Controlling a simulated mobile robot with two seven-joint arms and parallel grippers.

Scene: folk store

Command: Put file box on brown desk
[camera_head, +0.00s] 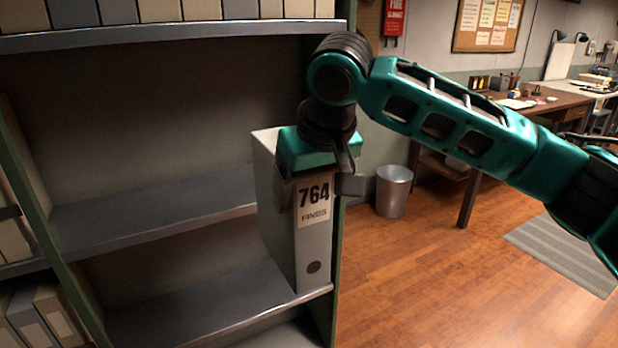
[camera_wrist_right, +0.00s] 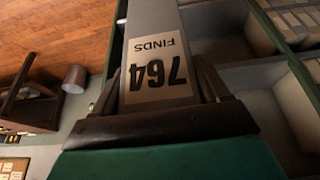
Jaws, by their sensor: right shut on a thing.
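The file box (camera_head: 313,252) is light grey, with a label reading 764 FINDS and a dark round hole low on its spine. It stands upright on a shelf at the right end of the shelving unit. My right gripper (camera_head: 318,184) is shut on its upper part, with a finger on each side of the spine. The right wrist view shows the file box (camera_wrist_right: 153,22) between the fingers. The brown desk (camera_head: 545,107) stands in the back right, partly hidden behind my right arm. My left gripper is not in view.
The shelf (camera_head: 190,310) left of the file box is bare. More boxes line the top shelf (camera_head: 170,36) and lower left. A metal bin (camera_head: 393,190) stands on the floor near the desk. A striped mat (camera_head: 565,250) lies on the open wooden floor.

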